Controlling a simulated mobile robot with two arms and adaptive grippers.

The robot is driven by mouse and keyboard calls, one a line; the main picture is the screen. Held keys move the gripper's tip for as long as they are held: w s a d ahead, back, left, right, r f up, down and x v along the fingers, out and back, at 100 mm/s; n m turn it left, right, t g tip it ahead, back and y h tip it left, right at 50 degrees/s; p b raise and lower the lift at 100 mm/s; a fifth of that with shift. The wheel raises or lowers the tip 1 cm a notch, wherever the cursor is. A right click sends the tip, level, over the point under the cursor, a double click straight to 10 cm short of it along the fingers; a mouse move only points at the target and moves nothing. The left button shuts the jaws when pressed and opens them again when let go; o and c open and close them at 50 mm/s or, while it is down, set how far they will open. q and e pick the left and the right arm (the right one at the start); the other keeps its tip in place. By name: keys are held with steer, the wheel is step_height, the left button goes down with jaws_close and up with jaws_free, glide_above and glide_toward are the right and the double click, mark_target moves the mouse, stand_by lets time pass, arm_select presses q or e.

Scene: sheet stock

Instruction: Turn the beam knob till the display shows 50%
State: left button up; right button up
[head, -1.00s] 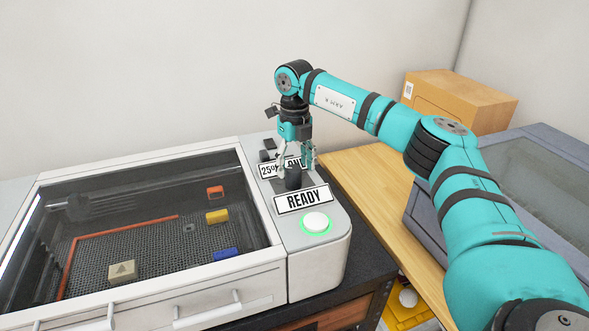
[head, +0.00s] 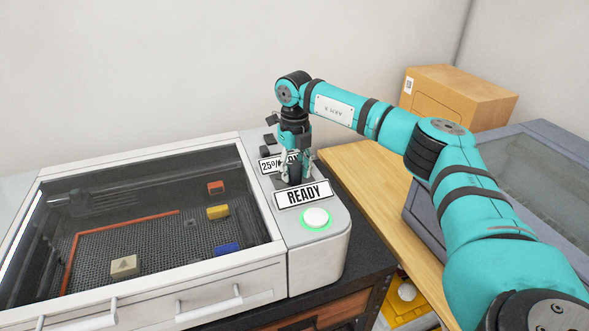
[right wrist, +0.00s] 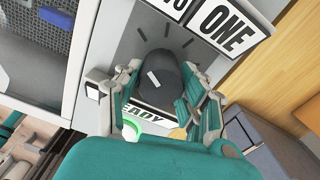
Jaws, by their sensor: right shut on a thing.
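The beam knob (right wrist: 163,78) is a dark round knob with a white pointer mark, on the machine's grey control panel with tick marks around it. My right gripper (right wrist: 160,92) is shut on the knob, one finger on each side; in the head view the gripper (head: 297,168) comes down on it from above. The display (head: 271,166) behind it reads about 25%, partly hidden by the gripper; a sign reading ONE (right wrist: 227,27) shows in the right wrist view. My left gripper is out of view.
A READY sign (head: 303,194) and a green-ringed white button (head: 317,218) sit in front of the knob. The machine's clear-lidded bed (head: 150,277) holds several small blocks. A cardboard box (head: 459,97) and a grey bin (head: 515,180) stand at right.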

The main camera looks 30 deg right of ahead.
mark_target(294, 165)
steer(key=shift+m, duration=0.3)
steer(key=m, duration=0.3)
steer(key=shift+w+a+r+m, duration=0.1)
steer(key=shift+m, duration=1.9)
steer(key=o, duration=1.2)
step_height(294, 165, up, 12)
steer(key=shift+f, duration=0.1)
